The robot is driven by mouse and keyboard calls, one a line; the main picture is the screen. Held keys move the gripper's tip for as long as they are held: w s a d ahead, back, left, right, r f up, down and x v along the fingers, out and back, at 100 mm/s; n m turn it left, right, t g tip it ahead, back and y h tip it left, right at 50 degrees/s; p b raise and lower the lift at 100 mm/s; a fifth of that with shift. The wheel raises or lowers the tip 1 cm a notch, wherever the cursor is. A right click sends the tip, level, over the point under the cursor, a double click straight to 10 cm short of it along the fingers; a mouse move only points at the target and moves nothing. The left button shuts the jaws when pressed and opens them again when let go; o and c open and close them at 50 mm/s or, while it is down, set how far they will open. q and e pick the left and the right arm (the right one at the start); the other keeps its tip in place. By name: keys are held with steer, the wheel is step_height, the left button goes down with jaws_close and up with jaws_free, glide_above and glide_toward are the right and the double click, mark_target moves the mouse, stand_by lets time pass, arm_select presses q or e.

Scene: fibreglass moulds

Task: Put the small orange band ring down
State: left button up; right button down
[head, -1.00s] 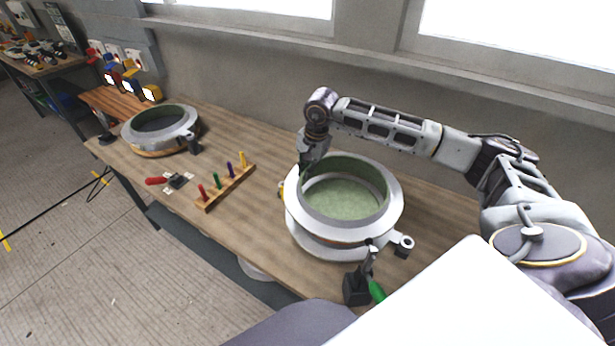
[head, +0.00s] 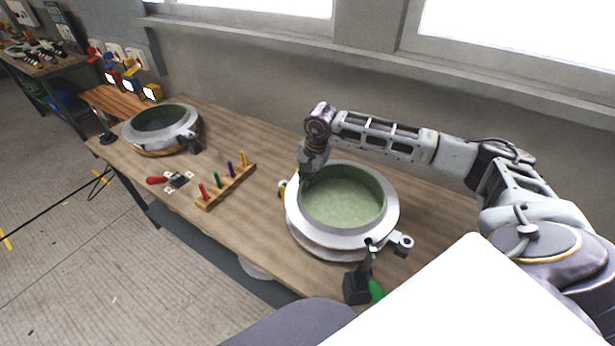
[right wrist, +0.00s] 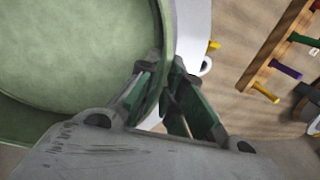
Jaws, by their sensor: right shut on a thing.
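A pale grey ring (head: 340,235) with a green inner wall stands at the right of the bench, over a lower flange of the same mould. No orange band shows on it from here. My right gripper (head: 305,184) reaches down onto its far-left rim. In the right wrist view the fingers (right wrist: 163,88) straddle the green-lined rim (right wrist: 167,35) and are shut on it. I cannot tell whether the ring touches the flange below. My left gripper is not in view.
A wooden rack (head: 233,190) of coloured pegs stands left of the mould. A red-handled clamp (head: 172,181) and a second ring mould (head: 160,143) lie farther left. A green-handled clamp (head: 360,288) stands at the front. A wall and window ledge run behind.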

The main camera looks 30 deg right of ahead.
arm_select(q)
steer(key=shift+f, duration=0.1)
arm_select(e)
steer(key=c, duration=1.6)
jaws_free()
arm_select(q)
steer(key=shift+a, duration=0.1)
arm_select(e)
steer(key=shift+o, duration=0.2)
